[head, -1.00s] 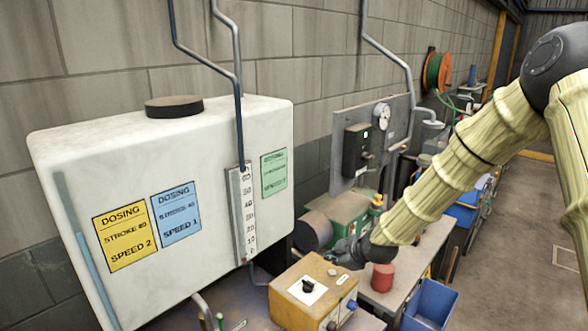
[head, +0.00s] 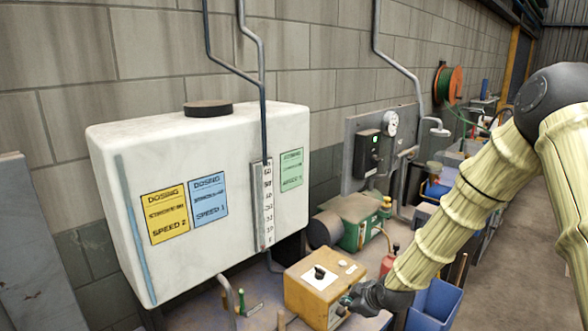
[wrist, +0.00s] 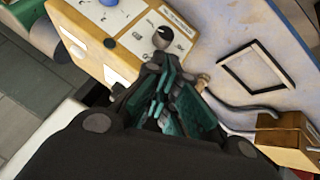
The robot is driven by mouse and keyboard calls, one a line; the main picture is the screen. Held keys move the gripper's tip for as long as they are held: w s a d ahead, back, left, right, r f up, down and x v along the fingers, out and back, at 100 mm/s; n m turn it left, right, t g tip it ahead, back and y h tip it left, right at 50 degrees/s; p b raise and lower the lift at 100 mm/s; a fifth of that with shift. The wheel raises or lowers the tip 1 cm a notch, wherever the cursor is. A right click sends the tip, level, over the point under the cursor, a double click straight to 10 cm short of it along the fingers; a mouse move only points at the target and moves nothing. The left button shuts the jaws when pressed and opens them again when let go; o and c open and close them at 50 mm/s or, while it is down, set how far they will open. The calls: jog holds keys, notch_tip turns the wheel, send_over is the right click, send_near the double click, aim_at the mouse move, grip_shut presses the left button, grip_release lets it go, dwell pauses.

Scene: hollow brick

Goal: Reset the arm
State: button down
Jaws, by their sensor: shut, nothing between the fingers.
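My gripper (head: 347,300) is low in the head view, at the end of my arm, which comes in from the right. I cannot tell whether the fingers touch the box.
A white tank (head: 230,240) with dosing labels stands behind the box at left. A green pump (head: 352,222), a red bottle (head: 389,262) and a blue bin (head: 436,300) are to the right. Pipes run up the block wall. Open floor lies at far right.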

jog(key=s+d+f+m+g+h+b, duration=0.1)
jog(key=s+f+m+g+b, duration=0.3)
jog(key=s+f, duration=1.45)
jog(key=s+d+f+m+g+h, duration=0.1)
jog(key=s+f+m, duration=0.2)
jog(key=s, duration=0.6)
jog(key=s+d+f+m+g+b, duration=0.1)
jog(key=s+f, duration=0.4)
jog(key=s, duration=0.5)
jog(key=s+d+f+m+g+h+b, duration=0.1)
jog(key=s+d+f+m, duration=0.2)
jog(key=s, duration=0.6)
jog(key=shift+s+f+m+h, duration=0.15)
jog(key=shift+f+m+h, duration=0.25)
jog(key=shift+m, duration=0.5)
jog(key=shift+d, duration=0.1)
